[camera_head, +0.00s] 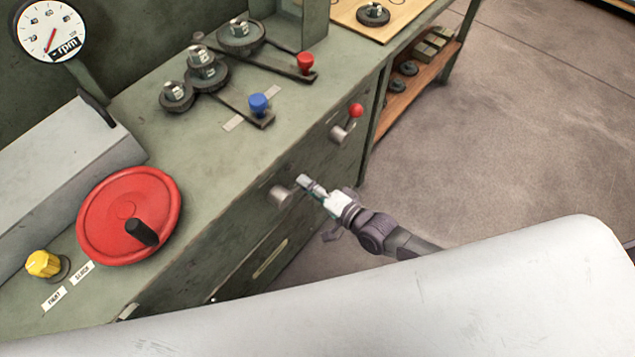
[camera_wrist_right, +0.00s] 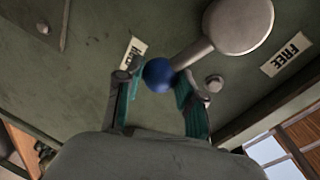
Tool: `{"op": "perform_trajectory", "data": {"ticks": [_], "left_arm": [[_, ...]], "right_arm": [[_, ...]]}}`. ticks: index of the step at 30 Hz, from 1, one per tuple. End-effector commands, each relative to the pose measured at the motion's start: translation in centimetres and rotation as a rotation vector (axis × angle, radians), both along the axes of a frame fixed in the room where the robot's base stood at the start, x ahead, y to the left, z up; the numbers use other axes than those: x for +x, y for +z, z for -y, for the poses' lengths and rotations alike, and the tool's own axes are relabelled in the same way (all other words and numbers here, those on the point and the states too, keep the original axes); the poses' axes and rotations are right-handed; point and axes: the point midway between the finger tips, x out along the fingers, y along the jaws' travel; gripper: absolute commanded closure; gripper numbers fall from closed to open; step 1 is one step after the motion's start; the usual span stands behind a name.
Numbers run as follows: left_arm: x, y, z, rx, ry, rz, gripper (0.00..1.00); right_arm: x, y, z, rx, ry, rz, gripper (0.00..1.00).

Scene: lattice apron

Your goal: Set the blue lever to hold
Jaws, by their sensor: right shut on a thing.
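In the right wrist view, the blue lever is a blue ball (camera_wrist_right: 158,75) on a short metal arm from a round grey hub (camera_wrist_right: 240,24). My right gripper (camera_wrist_right: 160,84) has its fingers on both sides of the ball and is shut on it. The ball is beside a white label (camera_wrist_right: 133,53), partly hidden, that seems to read HOLD. A FREE label (camera_wrist_right: 287,53) is on the hub's other side. In the head view, the hub (camera_head: 281,195) is on the cabinet front; my right gripper (camera_head: 304,183) hides the ball. My left gripper is not in view.
A red-balled lever (camera_head: 355,111) is on the same cabinet front. On the bench top are a blue-knobbed arm (camera_head: 258,104), a red-knobbed arm (camera_head: 305,62), a red handwheel (camera_head: 128,212) and a yellow knob (camera_head: 42,263). The floor (camera_head: 500,130) at right is clear.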

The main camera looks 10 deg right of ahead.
Motion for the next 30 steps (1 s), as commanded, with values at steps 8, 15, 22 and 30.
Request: {"op": "perform_trajectory", "data": {"ticks": [8,15,22,30], "left_arm": [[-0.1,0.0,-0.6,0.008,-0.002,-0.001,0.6],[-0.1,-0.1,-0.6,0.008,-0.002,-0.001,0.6],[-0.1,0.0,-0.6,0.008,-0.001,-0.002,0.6],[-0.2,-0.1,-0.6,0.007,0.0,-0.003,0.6]], "right_arm": [[-0.1,-0.2,-0.1,0.007,-0.001,-0.011,1.0],[-0.1,-0.2,-0.1,0.007,-0.001,-0.011,0.47],[0.0,-0.2,-0.1,0.006,-0.002,-0.008,0.37],[-1.0,0.0,0.6,0.005,-0.002,-0.01,0.37]]}}
